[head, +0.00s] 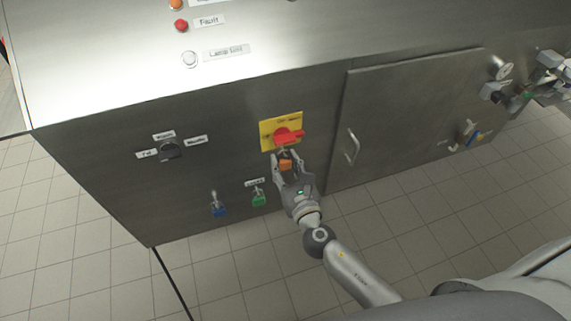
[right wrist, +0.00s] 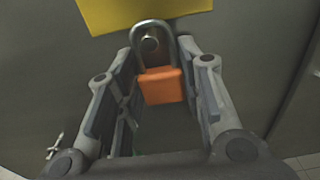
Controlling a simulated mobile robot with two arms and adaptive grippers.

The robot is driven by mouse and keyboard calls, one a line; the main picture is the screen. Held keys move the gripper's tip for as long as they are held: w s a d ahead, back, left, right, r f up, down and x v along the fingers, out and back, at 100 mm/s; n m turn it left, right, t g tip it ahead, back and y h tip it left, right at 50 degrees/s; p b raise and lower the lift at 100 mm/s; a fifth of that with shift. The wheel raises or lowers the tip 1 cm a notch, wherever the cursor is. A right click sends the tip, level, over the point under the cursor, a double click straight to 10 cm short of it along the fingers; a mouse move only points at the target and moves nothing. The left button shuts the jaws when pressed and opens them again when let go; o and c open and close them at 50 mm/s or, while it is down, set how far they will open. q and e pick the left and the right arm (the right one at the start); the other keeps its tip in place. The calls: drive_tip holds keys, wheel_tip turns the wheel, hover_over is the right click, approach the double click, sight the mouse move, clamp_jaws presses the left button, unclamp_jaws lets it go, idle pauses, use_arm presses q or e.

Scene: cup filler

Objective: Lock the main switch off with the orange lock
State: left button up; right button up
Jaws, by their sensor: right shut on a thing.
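The main switch is a red rotary handle (head: 287,136) on a yellow plate (head: 267,130) on the cabinet front. The handle looks turned roughly sideways. My right gripper (head: 286,170) is just below the plate, shut on the orange lock (head: 286,164). In the right wrist view the orange lock (right wrist: 162,86) sits upright between the fingers, its grey shackle pointing up. A round metal piece (right wrist: 150,43) shows inside the shackle loop, just under the yellow plate (right wrist: 110,14). I cannot tell whether the shackle passes around it or is only in front. My left gripper is not in view.
A blue lock (head: 219,210) and a green lock (head: 259,200) hang low on the front, left of my right gripper. A selector knob (head: 170,151) is further left. A door with a handle (head: 352,147) is to the right. Tiled floor lies below.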

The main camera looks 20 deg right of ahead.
drive_tip(key=o, duration=1.1)
drive_tip(key=shift+o, duration=0.2)
drive_tip(key=s, duration=1.2)
drive_tip(key=shift+d+r, duration=0.2)
drive_tip(key=shift+r, duration=0.15)
